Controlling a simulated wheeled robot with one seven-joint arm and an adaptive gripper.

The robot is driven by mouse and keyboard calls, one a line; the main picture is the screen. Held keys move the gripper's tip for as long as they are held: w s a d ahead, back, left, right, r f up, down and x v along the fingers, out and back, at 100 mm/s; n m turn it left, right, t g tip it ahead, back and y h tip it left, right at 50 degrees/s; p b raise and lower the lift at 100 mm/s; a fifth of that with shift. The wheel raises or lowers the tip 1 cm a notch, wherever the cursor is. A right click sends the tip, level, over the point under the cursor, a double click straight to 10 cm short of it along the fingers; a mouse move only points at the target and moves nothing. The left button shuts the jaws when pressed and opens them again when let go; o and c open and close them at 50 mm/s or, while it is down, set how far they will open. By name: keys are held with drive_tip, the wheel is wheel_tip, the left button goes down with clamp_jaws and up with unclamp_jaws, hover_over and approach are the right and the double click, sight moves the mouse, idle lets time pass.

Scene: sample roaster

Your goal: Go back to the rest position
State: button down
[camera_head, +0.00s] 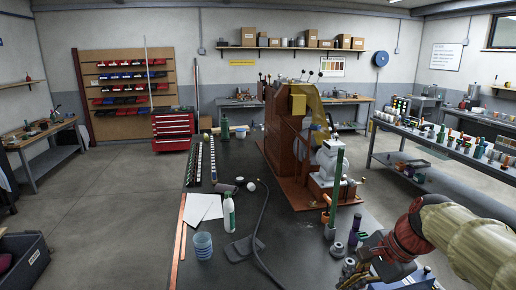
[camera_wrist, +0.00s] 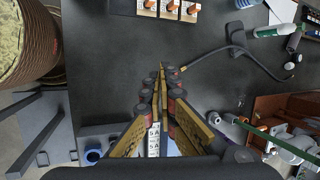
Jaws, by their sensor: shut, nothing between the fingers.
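My gripper (camera_head: 352,272) is at the lower right of the head view, at the near right end of the dark worktable (camera_head: 225,272). In the wrist view, my gripper (camera_wrist: 160,72) has its two dark-padded fingers meeting at the tips over the dark table (camera_wrist: 110,60), with nothing between them. My arm comes in from the right edge of the head view. The brown sample roaster (camera_head: 284,130) stands on the table to the left of and beyond my gripper. A green upright tool (camera_head: 335,190) stands near it.
A white bottle (camera_head: 228,214), a blue cup (camera_head: 202,246), white sheets (camera_head: 202,207) and a black hose (camera_head: 262,225) are on the table. A side bench (camera_head: 450,150) holds several small items at right. The floor (camera_head: 110,215) left of the table is clear.

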drive_tip(key=s+a+f+n+t+h, duration=0.1)
drive_tip(key=s+n+h, duration=0.1)
drive_tip(key=s+n, duration=0.5)
drive_tip(key=s+a+f+n+t+h, duration=0.1)
drive_tip(key=s+n, duration=0.6)
drive_tip(key=s, duration=0.2)
drive_tip(key=shift+s+a+h, duration=0.25)
drive_tip(key=shift+s+h, duration=0.05)
drive_tip(key=shift+h, duration=0.1)
